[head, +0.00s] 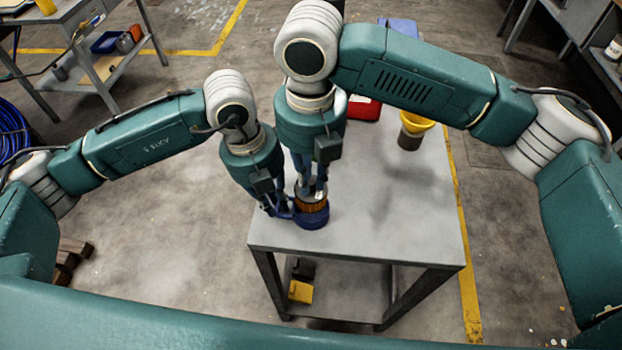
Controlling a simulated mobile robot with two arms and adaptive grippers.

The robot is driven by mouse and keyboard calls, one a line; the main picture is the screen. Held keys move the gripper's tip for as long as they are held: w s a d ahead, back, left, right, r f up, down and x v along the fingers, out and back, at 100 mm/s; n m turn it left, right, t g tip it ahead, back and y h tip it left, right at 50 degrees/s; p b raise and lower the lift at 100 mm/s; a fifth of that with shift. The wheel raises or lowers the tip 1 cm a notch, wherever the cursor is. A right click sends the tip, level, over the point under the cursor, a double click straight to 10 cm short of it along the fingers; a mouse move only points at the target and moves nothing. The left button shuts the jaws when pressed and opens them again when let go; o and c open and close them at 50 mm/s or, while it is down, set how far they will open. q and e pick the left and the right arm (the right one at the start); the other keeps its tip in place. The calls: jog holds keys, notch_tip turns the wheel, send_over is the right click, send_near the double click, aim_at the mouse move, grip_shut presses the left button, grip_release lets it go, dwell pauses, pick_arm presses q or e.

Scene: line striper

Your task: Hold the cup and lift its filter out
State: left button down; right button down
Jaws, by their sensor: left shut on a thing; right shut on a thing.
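The cup (312,221) is a low dark blue piece on the grey table near its front left edge. The filter (311,205), orange-brown and pleated with a pale top rim, stands upright and shows above the cup's rim; whether its lower end is still inside the cup I cannot tell. My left gripper (287,210) is low at the cup's left side and shut on the cup. My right gripper (311,187) points down from above and is shut on the filter at its top. The fingers hide part of the filter's upper end.
The grey table (400,225) is clear to the right of the cup. A yellow-topped container (413,128), a red object (364,108) and a blue object (399,29) are toward the back. Below, a shelf holds a yellow item (301,291). Both arms are close together over the table's left side.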

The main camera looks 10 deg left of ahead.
dwell(0.3)
pick_arm(q)
jog(key=c, duration=1.6)
grip_release()
jog(key=r, duration=0.4)
jog(key=a+r, duration=0.1)
jog(key=r, duration=0.6)
jog(key=shift+a+r, duration=0.4)
